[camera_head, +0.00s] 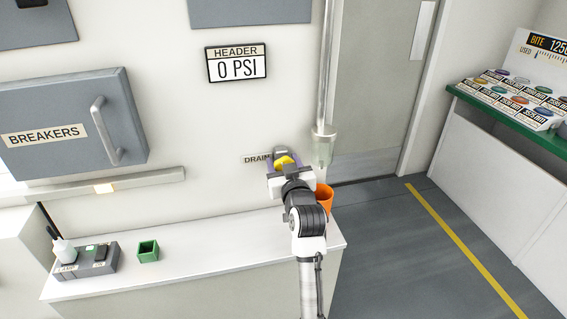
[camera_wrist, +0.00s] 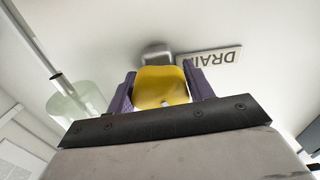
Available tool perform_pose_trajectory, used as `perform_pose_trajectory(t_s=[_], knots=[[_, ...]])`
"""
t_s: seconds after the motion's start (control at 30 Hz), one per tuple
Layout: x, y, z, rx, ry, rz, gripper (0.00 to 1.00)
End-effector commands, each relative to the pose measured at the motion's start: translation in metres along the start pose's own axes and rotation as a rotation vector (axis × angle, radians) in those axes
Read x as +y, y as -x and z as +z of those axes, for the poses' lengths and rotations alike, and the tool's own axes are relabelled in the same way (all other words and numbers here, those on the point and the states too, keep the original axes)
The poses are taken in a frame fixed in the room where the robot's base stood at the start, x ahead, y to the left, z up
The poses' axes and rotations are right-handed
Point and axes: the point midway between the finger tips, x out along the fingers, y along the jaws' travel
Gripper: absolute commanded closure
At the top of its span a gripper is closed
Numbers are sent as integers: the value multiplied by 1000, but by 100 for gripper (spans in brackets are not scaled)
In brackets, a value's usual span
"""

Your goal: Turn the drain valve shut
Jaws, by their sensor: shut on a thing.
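The drain valve shows a yellow handle (camera_head: 285,161) on the wall beside the DRAIN label (camera_head: 257,159). In the wrist view the yellow handle (camera_wrist: 160,86) sits between the two purple fingers of my gripper (camera_wrist: 160,92), with a grey valve body (camera_wrist: 157,54) behind it. My gripper (camera_head: 284,163) is shut on the handle. The DRAIN label (camera_wrist: 212,66) appears upside down in the wrist view. The handle's lower end is hidden by my gripper's dark front edge. My arm hides part of the area below the valve in the head view.
A clear cylinder (camera_head: 323,146) on a vertical pipe hangs just right of the valve. An orange cup (camera_head: 324,198) stands below it. The HEADER sign (camera_head: 237,63) reads 0 PSI. A green box (camera_head: 148,250) and a grey control box (camera_head: 87,262) sit on the white counter (camera_head: 210,255).

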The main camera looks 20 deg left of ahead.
Motion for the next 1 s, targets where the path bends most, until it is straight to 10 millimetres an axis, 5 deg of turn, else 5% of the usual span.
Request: perform_pose_trajectory(t_s=[0.6,1.0], knots=[[0,0,-1,-2,-394,-1,71],[-1,0,0,0,-487,-1,71]])
